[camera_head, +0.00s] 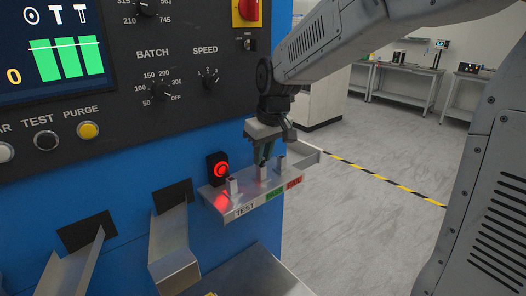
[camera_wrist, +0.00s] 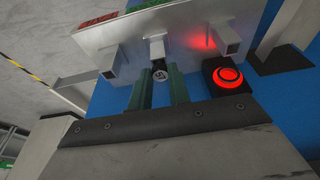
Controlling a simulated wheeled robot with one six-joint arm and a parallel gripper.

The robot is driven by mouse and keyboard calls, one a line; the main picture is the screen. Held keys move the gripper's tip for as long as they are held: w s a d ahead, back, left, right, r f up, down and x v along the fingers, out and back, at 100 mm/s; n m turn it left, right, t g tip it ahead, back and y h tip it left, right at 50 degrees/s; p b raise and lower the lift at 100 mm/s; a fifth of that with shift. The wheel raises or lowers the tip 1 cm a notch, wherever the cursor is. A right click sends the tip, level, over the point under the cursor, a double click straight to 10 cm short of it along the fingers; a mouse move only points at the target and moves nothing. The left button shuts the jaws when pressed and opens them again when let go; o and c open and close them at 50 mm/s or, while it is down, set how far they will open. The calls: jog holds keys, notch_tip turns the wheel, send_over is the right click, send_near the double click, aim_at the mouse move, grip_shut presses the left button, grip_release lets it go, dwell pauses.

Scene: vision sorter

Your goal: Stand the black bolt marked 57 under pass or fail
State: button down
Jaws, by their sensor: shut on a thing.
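The black bolt (camera_wrist: 160,75) shows in the wrist view as a small round dark head with a pale mark, which I cannot read. My gripper (camera_wrist: 160,88) is shut on it, one green finger on each side. The bolt is in line with the middle square post of the metal shelf; I cannot tell whether it is seated there. In the head view my gripper (camera_head: 263,162) points down over the middle post (camera_head: 263,173), and the bolt is hidden. The shelf front carries a TEST label (camera_head: 245,210), a green label (camera_head: 274,195) and a red label (camera_head: 293,183).
A red lit round lamp (camera_head: 221,169) is on the blue machine wall beside the shelf. Another post (camera_head: 233,186) stands above TEST. Metal chutes (camera_head: 172,245) come out of the machine at lower left.

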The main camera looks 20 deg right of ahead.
aim_at(263, 160)
jog(key=c, duration=0.8)
grip_release()
jog(key=shift+c, duration=0.2)
jog(key=shift+w+a+r+v, duration=0.1)
jog(key=shift+w+v, duration=0.2)
jog(key=shift+v, duration=1)
jog(key=shift+w+a+r+v, duration=0.1)
jog(key=shift+w+v, duration=0.2)
jog(key=shift+v, duration=1)
jog(key=shift+w+a+v, duration=0.1)
jog(key=shift+w+v, duration=0.15)
jog(key=shift+v, duration=1.05)
jog(key=s+d+f+m, duration=0.1)
jog(key=s+f, duration=0.2)
jog(key=s, duration=1.1)
jog(key=s+d+f+m+g, duration=0.1)
jog(key=s+f, duration=0.3)
jog(key=s, duration=1.1)
jog(key=shift+s+d+m+g+h, duration=0.15)
jog(key=shift+d+m+g+h, duration=0.25)
jog(key=shift+m, duration=0.4)
jog(key=shift+d+r+t, duration=0.1)
jog(key=shift+r+t, duration=0.05)
jog(key=shift+t, duration=0.15)
jog(key=shift+c, duration=0.3)
